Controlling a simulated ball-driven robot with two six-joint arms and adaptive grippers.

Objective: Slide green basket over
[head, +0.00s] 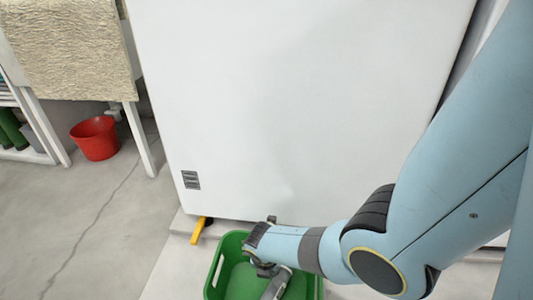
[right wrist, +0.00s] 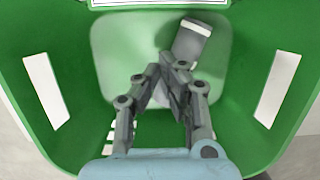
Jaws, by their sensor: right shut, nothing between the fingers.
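The green basket (head: 215,266) stands on the pale floor in front of a large white panel, at the bottom of the head view. Its lower part is cut off there. In the right wrist view the basket (right wrist: 75,108) surrounds my right gripper, with light slots in its side walls. My right gripper (right wrist: 168,72) is shut and empty, its fingers pointing into the basket over the pale green bottom. I cannot tell whether the fingers touch the basket. A grey object with a pale band (right wrist: 189,42) shows just beyond the fingertips. My left gripper is not in view.
The white panel (head: 300,110) rises close behind the basket. A yellow piece (head: 201,230) sticks out at its foot. A red bucket (head: 96,138) stands at the left near a white-legged table with a cream cloth (head: 78,45).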

